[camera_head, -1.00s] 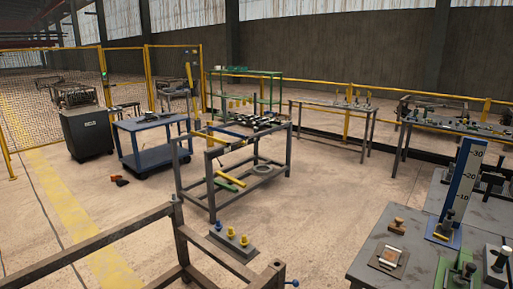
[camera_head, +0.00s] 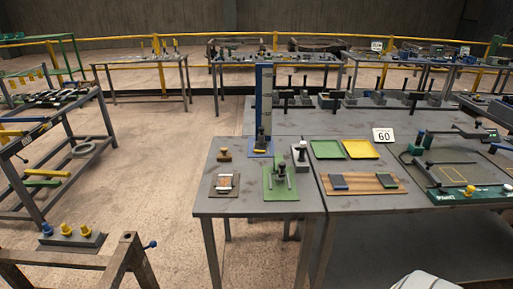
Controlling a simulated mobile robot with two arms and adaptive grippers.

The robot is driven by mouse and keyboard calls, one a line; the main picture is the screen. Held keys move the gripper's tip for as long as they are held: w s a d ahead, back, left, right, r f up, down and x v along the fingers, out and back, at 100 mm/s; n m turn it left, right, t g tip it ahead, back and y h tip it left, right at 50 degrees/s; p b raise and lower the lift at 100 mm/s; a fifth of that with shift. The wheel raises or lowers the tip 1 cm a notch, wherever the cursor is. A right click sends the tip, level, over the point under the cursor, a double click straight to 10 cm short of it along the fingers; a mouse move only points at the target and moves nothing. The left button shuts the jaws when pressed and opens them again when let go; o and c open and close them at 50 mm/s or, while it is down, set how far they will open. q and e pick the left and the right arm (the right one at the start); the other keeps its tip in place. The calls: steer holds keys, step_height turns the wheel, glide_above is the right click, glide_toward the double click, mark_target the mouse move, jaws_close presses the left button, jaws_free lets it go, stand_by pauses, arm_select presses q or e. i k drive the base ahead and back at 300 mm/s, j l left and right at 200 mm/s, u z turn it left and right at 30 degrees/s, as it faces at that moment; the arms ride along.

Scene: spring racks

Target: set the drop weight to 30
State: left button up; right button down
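The drop weight stand (camera_head: 264,100) is a tall blue upright on a blue base plate, at the back of the small grey table left of centre. A pale scale strip runs up it, but its numbers are too small to read now. A small dark piece with a yellow part (camera_head: 261,141) sits low on the upright, near the base; it looks like the weight, but I cannot be sure.
The grey table (camera_head: 228,201) also bears a wooden-handled stamp (camera_head: 225,155), a brown plate (camera_head: 225,184) and a green fixture (camera_head: 281,184). A black-handled post (camera_head: 300,155) stands right of the upright. A sign reading 60 (camera_head: 383,135) stands farther right. Open floor lies left.

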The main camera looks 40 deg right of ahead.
mark_target(261, 136)
steer(key=k+j+z, duration=0.1)
steer(key=z, duration=1.25)
steer(key=i, duration=0.1)
